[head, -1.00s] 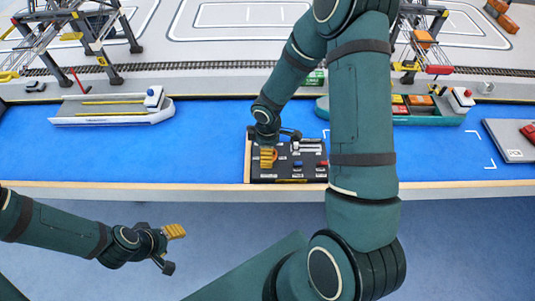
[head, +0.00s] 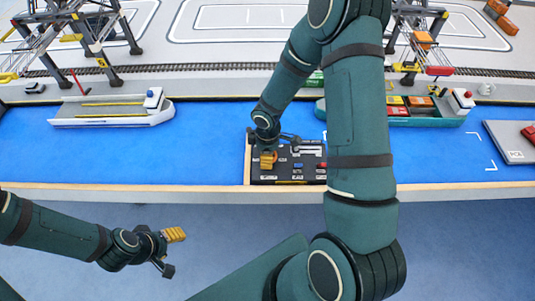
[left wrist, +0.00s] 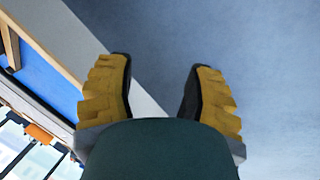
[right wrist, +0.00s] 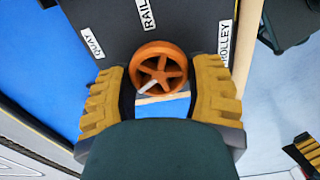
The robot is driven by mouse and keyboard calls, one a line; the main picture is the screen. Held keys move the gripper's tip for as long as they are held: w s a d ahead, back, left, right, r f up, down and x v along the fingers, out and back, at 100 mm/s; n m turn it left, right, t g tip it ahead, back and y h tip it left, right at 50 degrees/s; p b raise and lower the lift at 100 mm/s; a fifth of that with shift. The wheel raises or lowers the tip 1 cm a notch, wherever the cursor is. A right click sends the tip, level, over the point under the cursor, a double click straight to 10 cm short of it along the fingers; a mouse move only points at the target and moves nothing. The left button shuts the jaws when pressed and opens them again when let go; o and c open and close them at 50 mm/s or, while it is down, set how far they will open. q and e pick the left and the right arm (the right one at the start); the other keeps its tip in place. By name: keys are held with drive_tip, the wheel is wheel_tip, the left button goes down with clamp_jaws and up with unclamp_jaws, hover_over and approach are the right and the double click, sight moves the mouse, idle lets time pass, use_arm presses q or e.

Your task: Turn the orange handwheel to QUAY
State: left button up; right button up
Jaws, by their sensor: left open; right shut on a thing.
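The orange handwheel (right wrist: 158,70) shows in the right wrist view, on a dark panel, with a white peg or pointer toward its lower left. White labels around it read QUAY (right wrist: 92,43), RAIL (right wrist: 147,13) and one ending in "ROLLEY" (right wrist: 224,42). My right gripper (right wrist: 160,88) is shut on the wheel, one yellow-padded finger on each side. In the head view my right gripper (head: 277,160) is at the left part of the control panel (head: 312,168) and mostly hides the wheel. My left gripper (head: 172,252) is open and empty, over the floor in front of the table.
The panel carries other small controls, including a blue one (head: 298,165). A pale ship (head: 110,112) lies to the left, a green ship (head: 425,118) to the right. Gantry cranes (head: 105,40) stand behind. A wooden edge (head: 120,189) runs along the table front.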

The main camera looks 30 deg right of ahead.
drive_tip(key=m+b, duration=0.2)
drive_tip(key=m, duration=0.1)
drive_tip(key=shift+f, duration=0.15)
drive_tip(key=m+b, duration=0.2)
drive_tip(key=shift+w+m, duration=0.1)
drive_tip(key=shift+m, duration=0.3)
drive_tip(key=m+b, duration=0.1)
drive_tip(key=m, duration=0.1)
drive_tip(key=shift+d+m, duration=0.1)
drive_tip(key=shift+m, duration=0.2)
drive_tip(key=shift+m+b, duration=0.6)
drive_tip(key=shift+m, duration=0.9)
drive_tip(key=shift+d, duration=0.1)
drive_tip(key=o, duration=1.2)
drive_tip(key=shift+r, duration=0.2)
wheel_tip(320, 180, up, 12)
